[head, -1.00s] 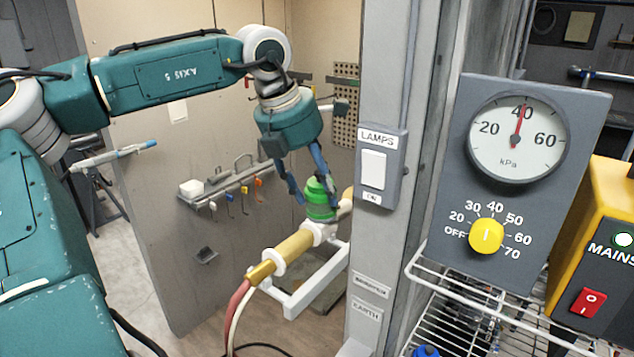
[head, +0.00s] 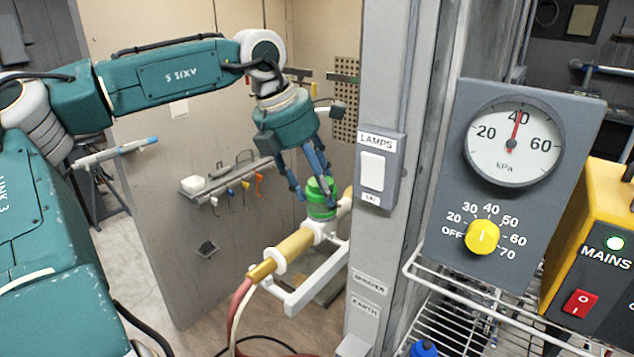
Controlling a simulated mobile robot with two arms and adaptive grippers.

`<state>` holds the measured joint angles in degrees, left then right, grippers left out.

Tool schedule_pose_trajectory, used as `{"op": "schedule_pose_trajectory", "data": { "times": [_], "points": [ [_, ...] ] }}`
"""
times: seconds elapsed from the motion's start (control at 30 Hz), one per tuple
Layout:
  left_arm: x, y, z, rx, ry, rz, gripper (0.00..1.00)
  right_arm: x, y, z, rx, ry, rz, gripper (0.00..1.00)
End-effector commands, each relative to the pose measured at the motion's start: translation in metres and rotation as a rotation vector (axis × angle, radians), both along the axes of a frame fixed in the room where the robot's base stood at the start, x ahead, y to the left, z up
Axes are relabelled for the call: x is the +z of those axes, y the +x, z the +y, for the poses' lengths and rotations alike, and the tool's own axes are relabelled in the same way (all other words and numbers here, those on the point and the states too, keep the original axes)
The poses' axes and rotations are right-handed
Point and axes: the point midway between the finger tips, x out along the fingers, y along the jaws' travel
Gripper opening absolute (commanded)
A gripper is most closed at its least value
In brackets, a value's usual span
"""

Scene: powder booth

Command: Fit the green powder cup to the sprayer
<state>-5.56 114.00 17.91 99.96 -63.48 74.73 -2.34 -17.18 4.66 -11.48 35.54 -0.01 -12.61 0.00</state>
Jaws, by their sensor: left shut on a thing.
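The green powder cup (head: 319,198) stands upright on top of the sprayer (head: 296,245), over its white collar. I cannot tell whether it is fully seated. The sprayer is a brass-coloured tube on a white bracket, with red and white hoses at its near end. My left gripper (head: 313,186) reaches down from above with its blue fingers around the cup, shut on it. Part of the cup's far side is hidden by the fingers. My right gripper is not in view.
A grey post with a LAMPS switch (head: 373,171) stands just right of the sprayer. A pressure gauge panel (head: 470,215) reads about 40 kPa, above a wire shelf (head: 435,278). A yellow mains box (head: 610,200) is at the far right. A hook rail (head: 235,178) hangs on the booth wall behind.

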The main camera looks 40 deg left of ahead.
Motion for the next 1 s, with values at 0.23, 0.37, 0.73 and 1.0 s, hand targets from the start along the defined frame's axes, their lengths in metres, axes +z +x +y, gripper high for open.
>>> {"op": "schedule_pose_trajectory", "data": {
  "times": [0.23,0.37,0.73,1.0],
  "points": [
    [0.001,0.001,0.001,-0.094,0.001,-0.001,0.22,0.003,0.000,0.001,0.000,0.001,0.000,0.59],
    [0.001,0.001,0.001,-0.094,0.002,-0.001,0.22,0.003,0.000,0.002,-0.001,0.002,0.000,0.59],
    [0.000,0.000,0.001,-0.092,0.000,0.000,0.70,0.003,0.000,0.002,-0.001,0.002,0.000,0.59],
    [0.026,-0.008,0.005,-0.090,0.000,-0.004,0.70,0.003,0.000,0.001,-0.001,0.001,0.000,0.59]
  ]
}}
